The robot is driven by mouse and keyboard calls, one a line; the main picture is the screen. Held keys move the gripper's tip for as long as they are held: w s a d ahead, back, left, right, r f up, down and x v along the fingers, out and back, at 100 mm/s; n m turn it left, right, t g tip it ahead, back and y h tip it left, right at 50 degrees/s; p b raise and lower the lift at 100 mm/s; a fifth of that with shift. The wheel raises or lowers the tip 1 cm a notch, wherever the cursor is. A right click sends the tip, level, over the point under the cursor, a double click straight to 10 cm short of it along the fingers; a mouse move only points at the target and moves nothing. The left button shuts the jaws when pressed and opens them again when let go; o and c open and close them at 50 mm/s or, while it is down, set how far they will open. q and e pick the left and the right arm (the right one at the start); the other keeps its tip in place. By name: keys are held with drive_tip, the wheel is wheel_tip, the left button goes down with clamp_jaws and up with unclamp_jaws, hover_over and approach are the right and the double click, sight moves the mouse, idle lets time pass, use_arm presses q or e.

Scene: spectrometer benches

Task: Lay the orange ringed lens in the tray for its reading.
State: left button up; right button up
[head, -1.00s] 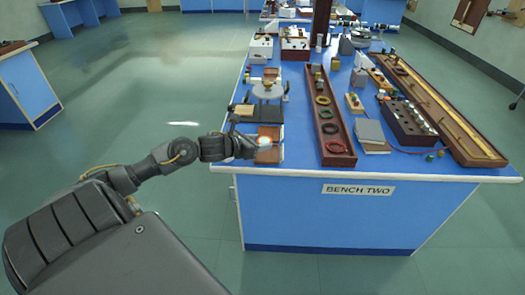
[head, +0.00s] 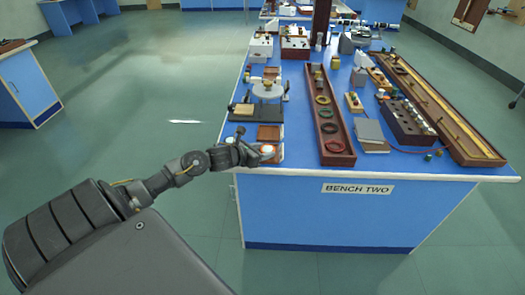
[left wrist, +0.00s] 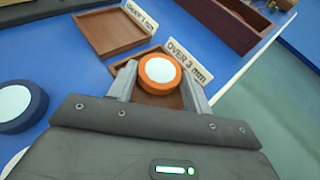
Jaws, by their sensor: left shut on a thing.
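The orange ringed lens (left wrist: 160,70) has a pale round glass and sits between the fingertips of my left gripper (left wrist: 159,78) in the left wrist view. The gripper is shut on it. Behind and under the lens is a small wooden tray (left wrist: 133,97) labelled "OVER 3 mm"; I cannot tell whether the lens touches its floor. In the head view my left gripper (head: 260,152) is at the bench's near left corner, with the lens (head: 267,149) at its tips over the near tray (head: 275,159). My right gripper is out of view.
A second wooden tray (left wrist: 103,30), its label hard to read, lies just beyond. A dark blue ringed lens (left wrist: 20,106) lies on the blue bench to the left. A long wooden trough (head: 328,125) with coloured rings stands right of the trays. The bench's front edge is close.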

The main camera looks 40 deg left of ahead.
use_arm(q)
drive_tip(key=shift+f, duration=0.15)
drive_tip(key=o, duration=0.7)
drive_tip(key=shift+o, duration=1.3)
drive_tip(key=shift+r, duration=0.25)
drive_tip(key=shift+s, duration=0.2)
drive_tip(key=v, duration=1.1)
drive_tip(key=shift+s+b, duration=0.3)
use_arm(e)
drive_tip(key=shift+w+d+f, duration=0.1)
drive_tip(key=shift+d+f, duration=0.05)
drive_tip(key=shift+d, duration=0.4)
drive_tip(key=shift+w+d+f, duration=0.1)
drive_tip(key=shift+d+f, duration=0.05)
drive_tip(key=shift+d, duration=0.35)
